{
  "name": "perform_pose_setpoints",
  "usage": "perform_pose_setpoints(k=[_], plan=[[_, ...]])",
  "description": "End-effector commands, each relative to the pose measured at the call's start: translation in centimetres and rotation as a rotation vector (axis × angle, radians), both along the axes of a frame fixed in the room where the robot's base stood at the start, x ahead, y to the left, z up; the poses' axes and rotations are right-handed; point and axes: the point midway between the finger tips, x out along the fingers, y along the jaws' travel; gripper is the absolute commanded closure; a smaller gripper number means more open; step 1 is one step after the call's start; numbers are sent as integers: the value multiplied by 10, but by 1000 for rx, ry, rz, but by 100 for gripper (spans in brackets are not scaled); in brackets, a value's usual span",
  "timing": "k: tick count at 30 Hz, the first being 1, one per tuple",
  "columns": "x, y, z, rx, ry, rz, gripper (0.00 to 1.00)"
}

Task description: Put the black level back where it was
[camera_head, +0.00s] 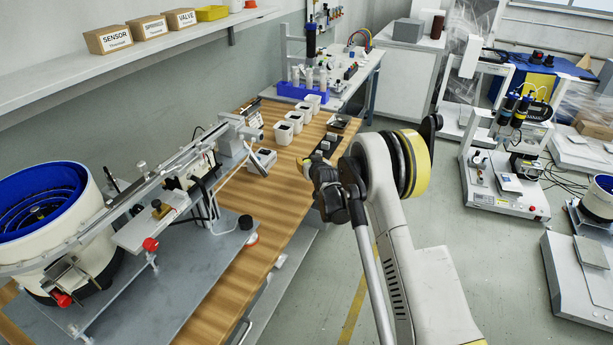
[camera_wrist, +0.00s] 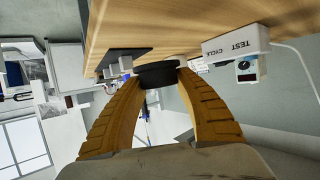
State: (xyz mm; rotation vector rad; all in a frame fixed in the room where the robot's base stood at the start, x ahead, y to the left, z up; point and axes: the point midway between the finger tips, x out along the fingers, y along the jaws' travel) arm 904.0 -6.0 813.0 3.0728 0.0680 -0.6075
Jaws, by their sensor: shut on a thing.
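My gripper (camera_wrist: 160,82) shows in the wrist view with its two orange-yellow fingers closed on a dark, round, flat thing (camera_wrist: 156,74), which looks like the black level. The level sits between the fingertips, close to the wooden table (camera_wrist: 190,22); whether it touches the wood I cannot tell. In the head view my arm's end is over the table's right edge, and the fingers and level are mostly hidden behind the wrist.
A dark pad with small pale blocks (camera_head: 325,146) lies just beyond my wrist. A white TEST CYCLE box (camera_wrist: 236,42) stands close by in the wrist view. White bins (camera_head: 283,133) line the table, and a feeder with a blue bowl (camera_head: 40,200) fills the left.

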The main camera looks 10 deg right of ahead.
Motion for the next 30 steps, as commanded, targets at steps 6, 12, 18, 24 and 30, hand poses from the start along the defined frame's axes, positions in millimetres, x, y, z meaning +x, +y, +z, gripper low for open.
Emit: perform_pose_setpoints(k=[6, 12, 18, 24, 30], plan=[[0, 6, -15, 0, 0, 0, 97], [0, 6, -44, 0, 0, 0, 97], [0, 5, -42, 0, 0, 0, 97], [0, 5, -45, 0, 0, 0, 51], [0, 5, -45, 0, 0, 0, 40]])
